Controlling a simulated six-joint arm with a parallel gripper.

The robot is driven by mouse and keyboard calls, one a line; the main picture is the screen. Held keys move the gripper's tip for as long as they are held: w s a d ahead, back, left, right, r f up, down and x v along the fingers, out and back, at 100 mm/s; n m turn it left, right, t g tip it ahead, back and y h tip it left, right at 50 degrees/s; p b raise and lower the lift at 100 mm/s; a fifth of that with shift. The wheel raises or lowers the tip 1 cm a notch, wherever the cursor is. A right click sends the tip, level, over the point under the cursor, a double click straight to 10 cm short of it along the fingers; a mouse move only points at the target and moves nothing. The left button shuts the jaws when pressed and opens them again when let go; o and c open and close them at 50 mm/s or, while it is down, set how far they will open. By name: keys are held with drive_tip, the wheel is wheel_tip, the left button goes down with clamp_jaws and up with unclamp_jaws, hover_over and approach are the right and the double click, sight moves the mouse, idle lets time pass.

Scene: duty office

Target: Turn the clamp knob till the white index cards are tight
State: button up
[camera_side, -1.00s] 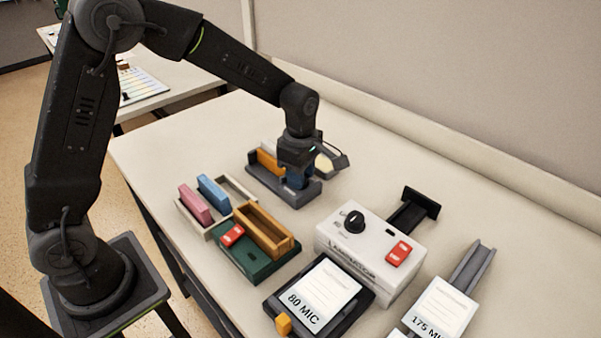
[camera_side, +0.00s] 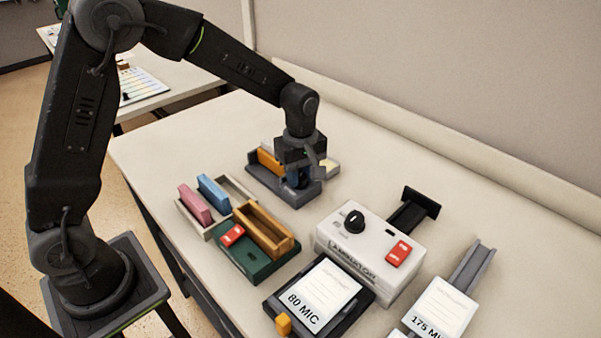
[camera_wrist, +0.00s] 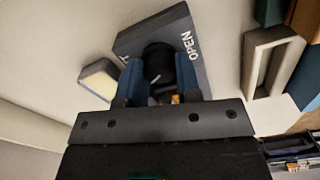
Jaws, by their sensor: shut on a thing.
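The round black clamp knob (camera_wrist: 158,60), with a pale pointer line, sits between the two blue fingers of my gripper (camera_wrist: 158,78). My gripper (camera_side: 298,181) points down at the clamp and is shut on the knob. The white index cards are not clearly visible; my gripper and wrist cover much of the clamp.
A small cream-topped block (camera_side: 331,165) lies just beyond the clamp. A pale tray (camera_side: 239,183) with pink and blue blocks and a green base (camera_side: 258,263) with a wooden holder stand nearer. A white laminator (camera_side: 340,240) is to the right.

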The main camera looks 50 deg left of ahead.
sight(300, 176)
idle(0.3)
drive_tip(key=o, duration=0.9)
wheel_tip(300, 176, up, 14)
drive_tip(key=shift+f, duration=0.1)
idle(0.4)
